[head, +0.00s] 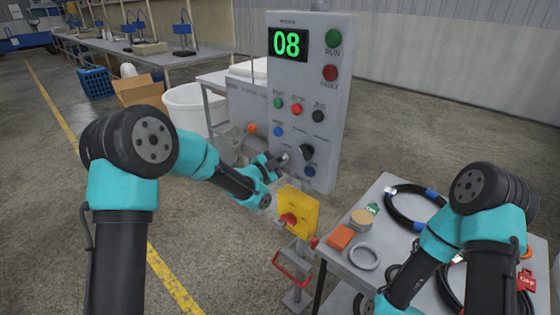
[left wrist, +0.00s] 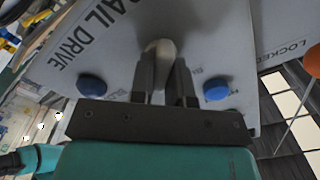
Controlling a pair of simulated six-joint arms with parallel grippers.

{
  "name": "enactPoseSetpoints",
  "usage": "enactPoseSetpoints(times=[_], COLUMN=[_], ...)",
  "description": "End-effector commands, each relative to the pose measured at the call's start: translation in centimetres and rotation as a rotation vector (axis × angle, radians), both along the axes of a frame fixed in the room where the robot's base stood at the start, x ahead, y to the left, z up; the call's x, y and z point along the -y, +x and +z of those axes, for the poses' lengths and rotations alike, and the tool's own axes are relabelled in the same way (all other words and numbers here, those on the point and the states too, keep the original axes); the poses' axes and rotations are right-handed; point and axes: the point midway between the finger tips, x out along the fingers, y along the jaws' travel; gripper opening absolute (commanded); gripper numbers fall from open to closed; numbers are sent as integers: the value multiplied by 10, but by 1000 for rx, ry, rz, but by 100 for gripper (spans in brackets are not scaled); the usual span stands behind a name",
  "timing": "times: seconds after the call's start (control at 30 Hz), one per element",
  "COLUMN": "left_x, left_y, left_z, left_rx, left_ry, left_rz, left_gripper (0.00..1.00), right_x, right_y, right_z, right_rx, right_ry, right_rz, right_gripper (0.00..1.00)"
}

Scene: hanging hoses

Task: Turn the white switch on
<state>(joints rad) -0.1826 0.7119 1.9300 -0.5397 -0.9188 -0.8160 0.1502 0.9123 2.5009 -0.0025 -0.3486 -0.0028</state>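The white switch is a pale, rounded lever (left wrist: 160,58) on the grey control panel (head: 312,70), under the lettering "RAIL DRIVE" in the left wrist view. My left gripper (head: 284,157) is at the lower left of the panel front. In the left wrist view its two dark fingers (left wrist: 165,82) stand close on either side of the lever, with only a narrow gap that the lever fills.
Panel buttons sit near the left gripper, including a black knob (head: 307,152) and a blue button (head: 309,172). A yellow box with a red handle (head: 297,209) stands just below. The side table (head: 340,255) holds an orange block (head: 341,237), rings and coiled hoses.

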Motion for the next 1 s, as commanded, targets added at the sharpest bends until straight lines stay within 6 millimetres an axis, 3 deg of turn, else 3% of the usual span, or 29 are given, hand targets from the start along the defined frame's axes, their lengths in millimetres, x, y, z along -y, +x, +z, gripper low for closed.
enactPoseSetpoints(times=[0.23,0.67,1.0], left_x=[0,-6,-40], left_y=[0,-7,-52], left_z=[0,0,0], left_rx=[-1,-1,-2], left_ry=[-1,0,-1], left_rz=[0,1,1], left_gripper=[40,40,40], right_x=[0,0,0], right_y=[0,0,0], right_z=[0,0,0], right_rx=[0,0,0], right_ry=[0,0,0], right_rz=[0,0,0], right_gripper=[40,40,40])
